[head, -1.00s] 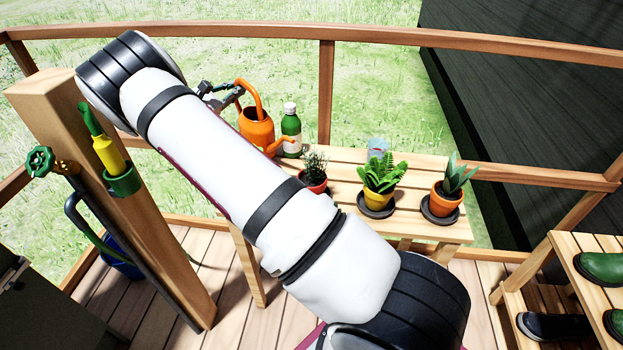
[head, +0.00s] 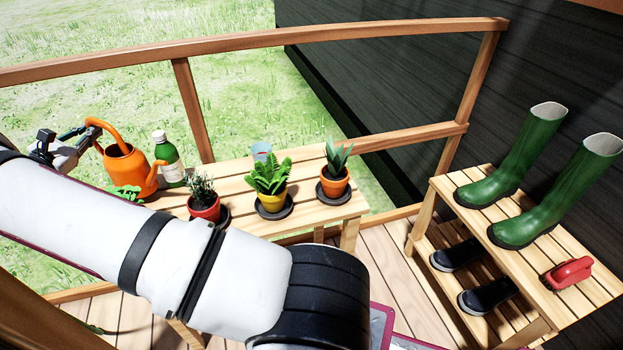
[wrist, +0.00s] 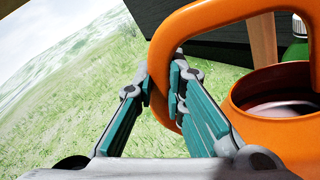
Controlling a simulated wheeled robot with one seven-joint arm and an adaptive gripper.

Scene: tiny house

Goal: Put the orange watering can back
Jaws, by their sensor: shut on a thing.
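The orange watering can (head: 125,170) is upright at the left end of the slatted wooden bench (head: 325,209), beside a green bottle (head: 172,170). I cannot tell whether its base rests on the bench. My gripper (head: 90,132) is at the can's left, shut on its looped handle. In the wrist view my gripper's teal-padded fingers (wrist: 165,88) close around the handle, with the open body of the watering can (wrist: 285,95) at the right. My arm hides the bench's near left part.
Three potted plants stand on the bench: a small one (head: 205,210), a fern in a yellow pot (head: 271,200) and a succulent (head: 334,186). A clear cup (head: 261,151) stands behind. A wooden railing (head: 190,110) runs behind the bench. Green boots (head: 523,150) stand on a rack at right.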

